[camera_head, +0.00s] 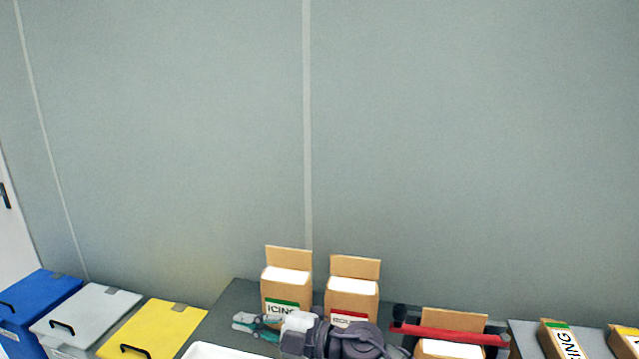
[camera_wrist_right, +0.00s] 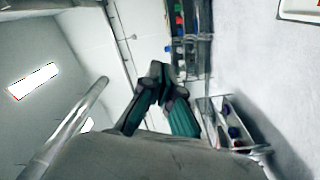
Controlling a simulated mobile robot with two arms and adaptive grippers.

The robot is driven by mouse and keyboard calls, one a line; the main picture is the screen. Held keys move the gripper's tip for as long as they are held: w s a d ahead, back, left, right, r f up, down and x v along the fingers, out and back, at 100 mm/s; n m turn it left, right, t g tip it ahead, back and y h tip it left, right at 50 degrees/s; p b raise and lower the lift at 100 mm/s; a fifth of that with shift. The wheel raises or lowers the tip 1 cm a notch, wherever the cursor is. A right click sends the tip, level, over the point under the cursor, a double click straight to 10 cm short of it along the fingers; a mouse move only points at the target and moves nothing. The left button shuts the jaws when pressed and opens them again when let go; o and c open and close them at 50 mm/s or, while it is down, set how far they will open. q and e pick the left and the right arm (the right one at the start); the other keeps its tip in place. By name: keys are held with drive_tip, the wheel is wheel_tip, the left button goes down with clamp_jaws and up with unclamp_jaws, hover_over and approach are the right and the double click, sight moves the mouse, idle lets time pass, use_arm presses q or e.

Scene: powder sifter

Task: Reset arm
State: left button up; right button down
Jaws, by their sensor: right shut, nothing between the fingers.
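My right arm reaches in low in the head view, in front of the open boxes. Its gripper (camera_head: 241,322) points left, with dark fingers and teal parts. The gripper also shows in the right wrist view (camera_wrist_right: 158,74), where its fingers come together with nothing seen between them. My left gripper is not in view.
An open box with a green label (camera_head: 286,285) and one with a red label (camera_head: 352,292) stand behind my right arm. Another open box (camera_head: 450,348) stands by a red bar (camera_head: 450,334). A white tray (camera_head: 215,351) lies at the lower edge. Blue (camera_head: 45,288), grey (camera_head: 95,305) and yellow (camera_head: 160,325) lidded bins stand left.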

drive_tip(key=w+d+m+t+h, duration=0.1)
drive_tip(key=d+m+t+h, duration=0.6)
drive_tip(key=d+m+t, duration=0.55)
drive_tip(key=s+d+f+m+g+h, duration=0.3)
drive_tip(key=s+d+f+m+h, duration=0.2)
drive_tip(key=d+f+m+h, duration=0.55)
drive_tip(key=s+d+f+m+g, duration=0.1)
drive_tip(key=s+d+f+g, duration=0.3)
drive_tip(key=s, duration=0.5)
drive_tip(key=s+d+f+m+g, duration=0.1)
drive_tip(key=s+d+f+g, duration=0.25)
drive_tip(key=s, duration=0.55)
drive_tip(key=s+d+f+m+g, duration=0.1)
drive_tip(key=s+d+f+g, duration=0.3)
drive_tip(key=s, duration=0.5)
wheel_tip(320, 180, down, 29)
drive_tip(key=s+a+b, duration=0.1)
drive_tip(key=b, duration=0.2)
drive_tip(key=s+d+f+g+b, duration=0.1)
drive_tip(key=s+d+f+b, duration=0.1)
drive_tip(key=s+f, duration=1.4)
wheel_tip(320, 180, down, 3)
drive_tip(key=shift+s+d+r+n+g, duration=0.2)
drive_tip(key=shift+s+d+n+g, duration=0.2)
drive_tip(key=shift+d, duration=0.05)
